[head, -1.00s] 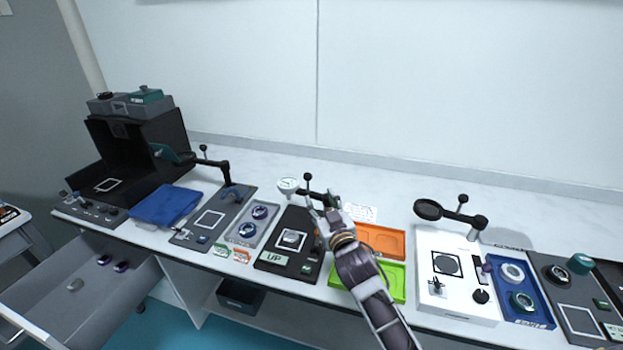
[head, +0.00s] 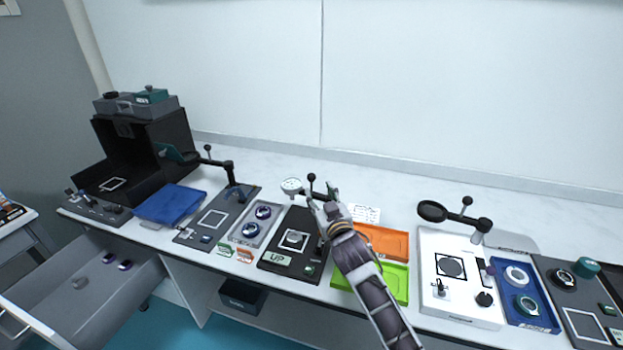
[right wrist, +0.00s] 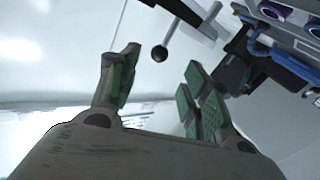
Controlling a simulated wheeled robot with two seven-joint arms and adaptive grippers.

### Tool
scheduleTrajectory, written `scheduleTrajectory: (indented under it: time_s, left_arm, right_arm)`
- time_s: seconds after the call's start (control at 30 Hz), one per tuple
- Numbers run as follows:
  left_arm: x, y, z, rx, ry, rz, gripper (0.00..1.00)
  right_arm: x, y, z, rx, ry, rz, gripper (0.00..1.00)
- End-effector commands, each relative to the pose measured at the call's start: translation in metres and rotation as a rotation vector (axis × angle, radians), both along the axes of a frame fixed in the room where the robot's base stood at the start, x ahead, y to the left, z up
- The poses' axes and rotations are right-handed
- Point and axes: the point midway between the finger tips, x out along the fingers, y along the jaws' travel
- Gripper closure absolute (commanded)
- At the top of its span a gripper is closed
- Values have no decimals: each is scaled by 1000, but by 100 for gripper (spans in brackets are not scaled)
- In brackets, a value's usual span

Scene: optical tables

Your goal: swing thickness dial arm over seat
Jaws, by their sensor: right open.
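The thickness gauge has a black base (head: 275,262) with a green "UP" label. Its white round dial (head: 292,186) sits on a black arm at the back of the base, with a ball-topped post (head: 312,178). The seat (head: 294,240) is a white-outlined square with a round piece, in front of the dial, and the dial is not over it. My right gripper (head: 324,198) is open beside the arm's post. In the right wrist view a dark ball knob (right wrist: 160,53) shows between the green-padded fingers (right wrist: 160,80), with no visible contact. My left gripper is out of view.
Orange (head: 382,241) and green (head: 384,282) trays lie right of the gauge, partly behind my right arm. A grey tray (head: 257,222) with round pieces is to its left. A white station (head: 459,300) with a black-ringed arm (head: 432,211) stands further right. An open drawer (head: 60,282) is lower left.

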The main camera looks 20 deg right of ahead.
Motion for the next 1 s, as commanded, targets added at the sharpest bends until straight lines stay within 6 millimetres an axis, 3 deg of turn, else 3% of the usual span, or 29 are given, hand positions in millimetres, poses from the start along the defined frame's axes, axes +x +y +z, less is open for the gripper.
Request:
scheduleTrajectory:
  time_s: [1.0]
  left_arm:
    - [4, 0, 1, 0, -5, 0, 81]
  right_arm:
    - [85, -1, 0, 0, 0, -1, 53]
